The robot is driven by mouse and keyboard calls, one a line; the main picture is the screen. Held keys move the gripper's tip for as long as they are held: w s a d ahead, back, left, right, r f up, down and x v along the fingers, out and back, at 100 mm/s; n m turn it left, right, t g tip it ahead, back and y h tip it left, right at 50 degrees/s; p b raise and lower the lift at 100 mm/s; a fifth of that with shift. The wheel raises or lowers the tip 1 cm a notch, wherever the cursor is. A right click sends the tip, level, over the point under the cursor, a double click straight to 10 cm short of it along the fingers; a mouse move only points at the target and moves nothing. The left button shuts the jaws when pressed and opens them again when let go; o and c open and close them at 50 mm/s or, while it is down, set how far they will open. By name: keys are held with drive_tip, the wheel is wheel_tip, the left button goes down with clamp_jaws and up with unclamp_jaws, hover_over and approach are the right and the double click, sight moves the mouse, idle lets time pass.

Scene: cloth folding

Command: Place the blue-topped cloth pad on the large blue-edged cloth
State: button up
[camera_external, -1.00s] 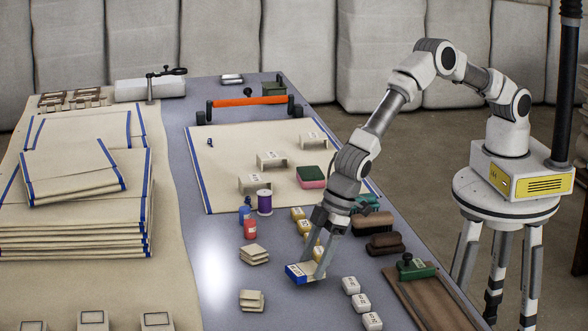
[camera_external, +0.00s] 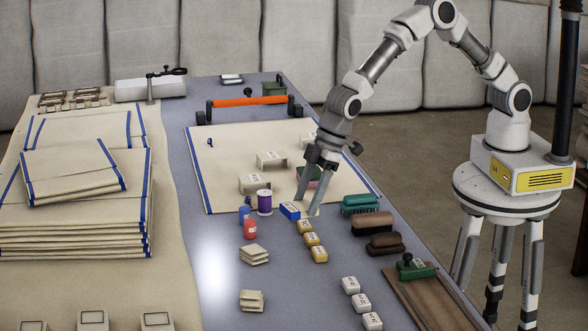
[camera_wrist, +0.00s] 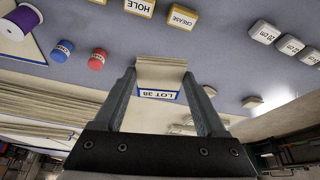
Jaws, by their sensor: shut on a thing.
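The cloth pad (camera_external: 289,209) has a blue top with a white label, and the label reads LOT 38 in the wrist view (camera_wrist: 160,93). My gripper (camera_external: 307,207) is shut on it, with one finger on each side. In the external view the pad appears at the near edge of the large blue-edged cloth (camera_external: 225,150), right of the purple spool. The large cloth lies flat on the grey table. The pad's exact height above the table or cloth is hard to tell.
Cream brackets (camera_external: 272,160) and a green-and-pink block (camera_external: 314,174), partly behind my gripper, stand on the large cloth. A purple spool (camera_external: 264,202), a red bottle (camera_external: 250,229), yellow blocks (camera_external: 312,239) and brushes (camera_external: 360,204) are close by. The cloth's left part is mostly clear.

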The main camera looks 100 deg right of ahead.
drive_tip(key=s+d+f+m+h, duration=0.1)
drive_tip(key=s+d+m, duration=0.15)
drive_tip(key=d, duration=0.85)
drive_tip(key=s+d+m+h, duration=0.15)
drive_tip(key=d+m, duration=0.25)
drive_tip(key=d, duration=0.6)
drive_tip(key=s+d+f+m+h, duration=0.1)
drive_tip(key=s+d+m, duration=0.15)
drive_tip(key=d, duration=0.85)
drive_tip(key=s+d+r+m+g+h, duration=0.2)
drive_tip(key=s+d+m+g, duration=0.2)
drive_tip(key=s+d+m, duration=1.35)
drive_tip(key=w+f+n, duration=0.2)
drive_tip(key=w+d+f+n+b, duration=0.1)
drive_tip(key=w+f+n, duration=0.3)
drive_tip(key=w, duration=0.1)
drive_tip(key=shift+d+f, duration=0.2)
drive_tip(key=shift+d, duration=0.2)
drive_tip(key=shift+f+b, duration=0.55)
drive_tip(key=shift+f, duration=1.4)
drive_tip(key=shift+f, duration=0.15)
drive_tip(key=o, duration=1.3)
drive_tip(key=shift+c, duration=0.2)
